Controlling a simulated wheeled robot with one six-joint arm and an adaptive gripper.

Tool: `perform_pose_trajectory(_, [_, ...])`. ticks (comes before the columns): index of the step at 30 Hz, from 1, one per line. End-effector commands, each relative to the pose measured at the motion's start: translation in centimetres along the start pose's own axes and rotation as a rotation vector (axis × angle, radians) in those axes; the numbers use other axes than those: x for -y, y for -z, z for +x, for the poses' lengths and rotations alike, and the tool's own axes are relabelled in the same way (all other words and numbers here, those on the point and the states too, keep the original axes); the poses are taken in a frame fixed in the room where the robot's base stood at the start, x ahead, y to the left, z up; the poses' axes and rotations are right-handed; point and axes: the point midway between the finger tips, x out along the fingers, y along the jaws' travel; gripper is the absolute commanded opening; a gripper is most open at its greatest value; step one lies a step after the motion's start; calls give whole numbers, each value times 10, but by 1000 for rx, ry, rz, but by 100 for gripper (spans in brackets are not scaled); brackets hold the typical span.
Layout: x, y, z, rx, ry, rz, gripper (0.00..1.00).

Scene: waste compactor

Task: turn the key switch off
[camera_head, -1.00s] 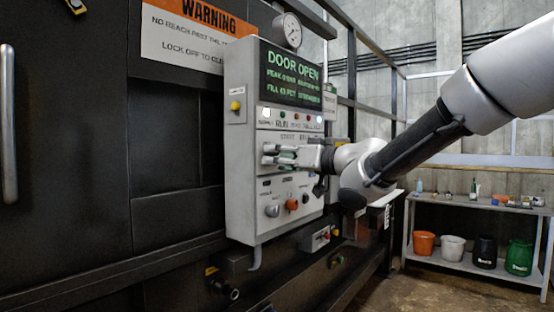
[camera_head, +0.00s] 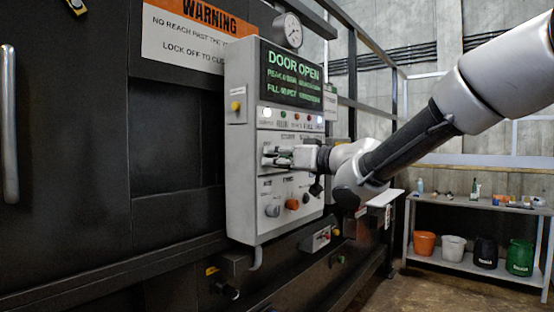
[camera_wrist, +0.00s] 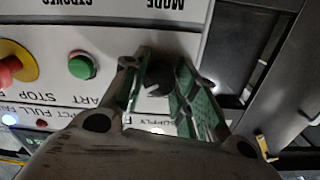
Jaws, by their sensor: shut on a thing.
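The grey control panel (camera_head: 238,205) is mounted on the dark machine, with a screen (camera_head: 291,77) reading DOOR OPEN. My gripper (camera_head: 268,156) is at the panel's left middle, below the lit white supply lamp (camera_head: 266,113). In the wrist view, where the lettering is upside down, my gripper (camera_wrist: 156,90) has its green-padded fingers on both sides of a small dark piece, the key switch (camera_wrist: 158,76). The fingers are shut on it. They hide it in the head view, and its exact turn angle is unclear.
In the wrist view, a green button (camera_wrist: 82,66) and a red stop button (camera_wrist: 10,70) on yellow sit left of the fingers. Below my gripper are a grey knob (camera_head: 272,210) and an orange knob (camera_head: 292,204). A shelf table (camera_head: 480,204) stands at right.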

Motion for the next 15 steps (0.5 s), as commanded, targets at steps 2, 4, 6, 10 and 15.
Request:
perform_pose_trajectory(2, [0, 0, 0, 0, -1, -30, 5])
perform_pose_trajectory(4, [0, -1, 0, -1, 0, -68, 5])
perform_pose_trajectory(6, [0, -1, 0, -2, 0, -115, 5])
perform_pose_trajectory(10, [-1, -1, 0, -4, 0, -223, 5])
perform_pose_trajectory(15, [-1, -1, 0, -8, 1, -383, 5])
